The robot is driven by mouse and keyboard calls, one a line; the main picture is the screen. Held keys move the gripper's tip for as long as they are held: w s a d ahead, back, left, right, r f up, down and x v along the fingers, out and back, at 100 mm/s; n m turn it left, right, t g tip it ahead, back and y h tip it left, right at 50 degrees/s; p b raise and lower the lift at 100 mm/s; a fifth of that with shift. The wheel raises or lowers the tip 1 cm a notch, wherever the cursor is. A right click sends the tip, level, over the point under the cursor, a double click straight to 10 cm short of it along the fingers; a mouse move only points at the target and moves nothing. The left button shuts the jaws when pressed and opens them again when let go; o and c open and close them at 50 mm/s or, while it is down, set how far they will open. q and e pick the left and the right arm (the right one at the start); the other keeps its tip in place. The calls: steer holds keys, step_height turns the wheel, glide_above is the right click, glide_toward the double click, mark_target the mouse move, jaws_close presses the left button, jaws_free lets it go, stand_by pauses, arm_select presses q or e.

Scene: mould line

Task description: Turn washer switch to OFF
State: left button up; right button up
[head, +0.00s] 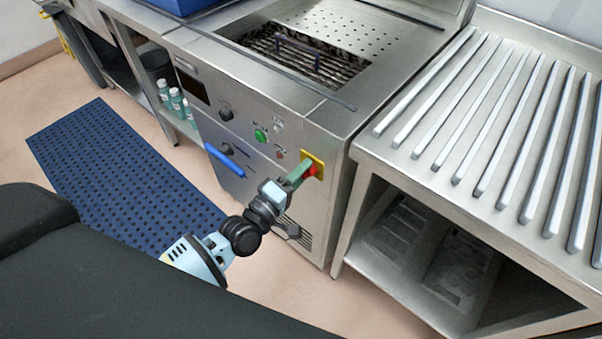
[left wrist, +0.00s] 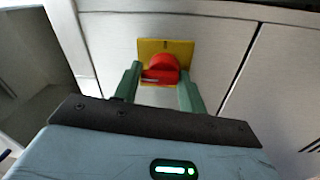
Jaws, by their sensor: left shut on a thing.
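The washer (head: 262,105) is a steel machine with a front control panel. Its switch is a red rotary knob (head: 312,171) on a yellow plate (head: 319,160) near the panel's right edge; the knob (left wrist: 160,70) and plate (left wrist: 166,46) also show in the left wrist view. My left gripper (head: 305,172) reaches the knob from the front, and its green fingers (left wrist: 158,82) stand on both sides of it, shut on it. The fingers hide part of the knob in the head view. I cannot read any position marks on the plate. My right gripper is not in view.
A green button (head: 261,135), black knobs (head: 226,114) and a blue handle (head: 225,160) are on the same front. A ribbed steel table (head: 362,156) with a lower shelf stands at the right. A blue perforated mat (head: 120,165) lies on the floor at left.

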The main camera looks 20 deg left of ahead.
arm_select(q)
steer(key=shift+s+a+f, duration=0.1)
steer(key=shift+a+f, duration=0.05)
steer(key=shift+f, duration=0.35)
steer(key=o, duration=0.8)
steer(key=shift+r, duration=0.2)
steer(key=v, duration=0.7)
steer(key=shift+s, duration=0.3)
